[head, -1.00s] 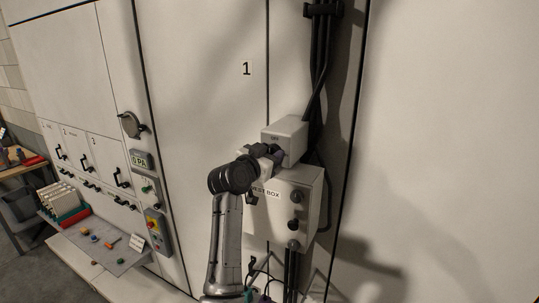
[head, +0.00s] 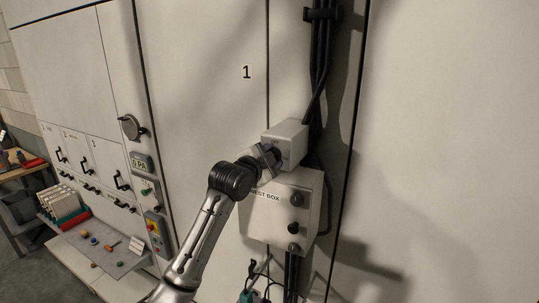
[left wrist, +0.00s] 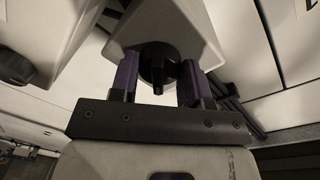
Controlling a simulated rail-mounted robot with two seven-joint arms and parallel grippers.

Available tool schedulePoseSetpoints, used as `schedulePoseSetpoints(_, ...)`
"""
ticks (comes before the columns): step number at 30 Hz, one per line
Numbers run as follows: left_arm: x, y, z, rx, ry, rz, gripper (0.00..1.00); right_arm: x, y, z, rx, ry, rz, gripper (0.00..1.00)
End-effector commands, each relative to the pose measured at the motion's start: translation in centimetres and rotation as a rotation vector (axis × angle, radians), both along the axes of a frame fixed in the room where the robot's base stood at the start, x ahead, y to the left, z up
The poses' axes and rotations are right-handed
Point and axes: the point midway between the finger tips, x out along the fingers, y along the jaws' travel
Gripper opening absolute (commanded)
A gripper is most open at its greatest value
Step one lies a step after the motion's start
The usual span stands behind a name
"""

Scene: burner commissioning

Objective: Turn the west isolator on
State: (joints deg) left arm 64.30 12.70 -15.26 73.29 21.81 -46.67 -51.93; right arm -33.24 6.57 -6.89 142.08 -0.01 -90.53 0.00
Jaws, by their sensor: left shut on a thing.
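The west isolator is a small pale grey box (head: 289,132) on the cabinet wall, just above the larger box lettered WEST BOX (head: 285,215). Its black rotary knob (left wrist: 158,66) shows in the left wrist view, between the purple fingers of my left gripper (left wrist: 157,82). My left gripper (head: 275,156) is shut on this knob in the head view, where the gripper hides the knob and most of the box's front. The exact knob angle is hard to tell. My right gripper is not in view.
Black cables (head: 319,60) run up the wall behind the isolator, and more hang below the west box. A round handle (head: 130,127) and a control panel (head: 154,228) are to the left. A shelf with small parts (head: 104,250) stands at lower left. The right wall panel is clear.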

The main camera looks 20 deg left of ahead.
Motion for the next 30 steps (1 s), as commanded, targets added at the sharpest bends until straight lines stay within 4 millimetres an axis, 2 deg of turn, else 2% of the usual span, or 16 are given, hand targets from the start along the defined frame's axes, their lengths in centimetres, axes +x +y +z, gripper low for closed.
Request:
schedulePoseSetpoints(15, 0.0, 0.0, 0.4, 0.476, -0.059, 0.0, 0.19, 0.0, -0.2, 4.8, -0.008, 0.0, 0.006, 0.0)
schedulePoseSetpoints(30, 0.0, -0.2, 0.1, 0.754, -0.098, -0.002, 0.19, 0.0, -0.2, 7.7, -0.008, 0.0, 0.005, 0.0)
